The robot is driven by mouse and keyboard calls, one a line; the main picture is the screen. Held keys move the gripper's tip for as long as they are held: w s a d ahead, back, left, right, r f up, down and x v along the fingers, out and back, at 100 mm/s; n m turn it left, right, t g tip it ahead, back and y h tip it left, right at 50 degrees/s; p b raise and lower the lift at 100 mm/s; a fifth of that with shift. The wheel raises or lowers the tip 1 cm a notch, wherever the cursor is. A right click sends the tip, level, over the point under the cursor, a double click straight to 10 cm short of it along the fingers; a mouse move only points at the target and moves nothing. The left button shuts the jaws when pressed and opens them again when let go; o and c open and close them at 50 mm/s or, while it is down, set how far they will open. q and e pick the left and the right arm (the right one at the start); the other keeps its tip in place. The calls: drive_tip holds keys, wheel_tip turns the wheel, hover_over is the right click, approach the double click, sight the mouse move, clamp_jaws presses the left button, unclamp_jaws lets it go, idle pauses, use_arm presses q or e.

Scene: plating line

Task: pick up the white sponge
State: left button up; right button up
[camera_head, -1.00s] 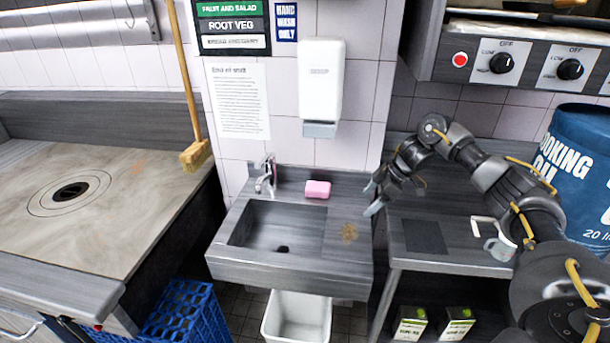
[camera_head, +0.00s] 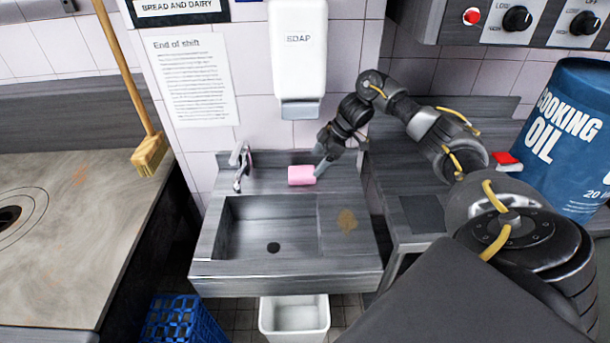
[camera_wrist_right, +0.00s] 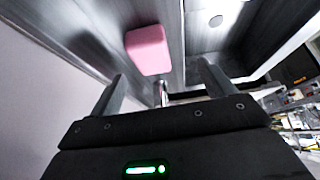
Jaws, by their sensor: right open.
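No white sponge shows. A pink sponge-like block (camera_head: 302,175) lies on the back ledge of the steel sink (camera_head: 215,268), right of the tap. My right gripper (camera_head: 324,166) is at the block's right end in the head view. In the right wrist view the gripper (camera_wrist_right: 163,78) is open with nothing between its fingers. The pink block (camera_wrist_right: 148,49) lies beyond the fingertips there, toward the left finger. Whether a finger touches it, I cannot tell. My left gripper is not in view.
The tap (camera_head: 240,168) stands left of the block, and a soap dispenser (camera_head: 298,60) hangs above. A brown stain (camera_head: 346,219) marks the sink's right side. A blue oil drum (camera_head: 570,135) and a small red-and-white object (camera_head: 507,160) are at the right.

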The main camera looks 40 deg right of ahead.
sight(302, 170)
drive_tip(key=w+f, duration=0.1)
drive_tip(key=w+a+f, duration=0.1)
drive_tip(key=w, duration=0.1)
drive_tip(key=shift+w+f, duration=0.25)
drive_tip(key=shift+f, duration=0.1)
drive_tip(key=shift+w+a+f+g, duration=0.1)
drive_tip(key=shift+w+f+g, duration=0.2)
drive_tip(key=shift+w, duration=0.1)
drive_tip(key=shift+s+a+f+p, duration=0.1)
drive_tip(key=shift+s+a+p, duration=0.1)
drive_tip(key=shift+s+p, duration=0.3)
drive_tip(key=p+x, duration=0.1)
drive_tip(key=x, duration=0.2)
drive_tip(key=shift+w+f, duration=0.25)
drive_tip(key=shift+w+a+f, duration=0.1)
drive_tip(key=shift+w+f, duration=0.05)
drive_tip(key=shift+f, duration=0.15)
drive_tip(key=shift+r, duration=0.15)
drive_tip(key=shift+c, duration=0.8)
drive_tip(key=c, duration=0.9)
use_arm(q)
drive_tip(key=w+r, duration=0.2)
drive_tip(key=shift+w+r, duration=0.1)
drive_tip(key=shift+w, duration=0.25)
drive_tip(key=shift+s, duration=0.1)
use_arm(e)
drive_tip(key=shift+r, duration=0.1)
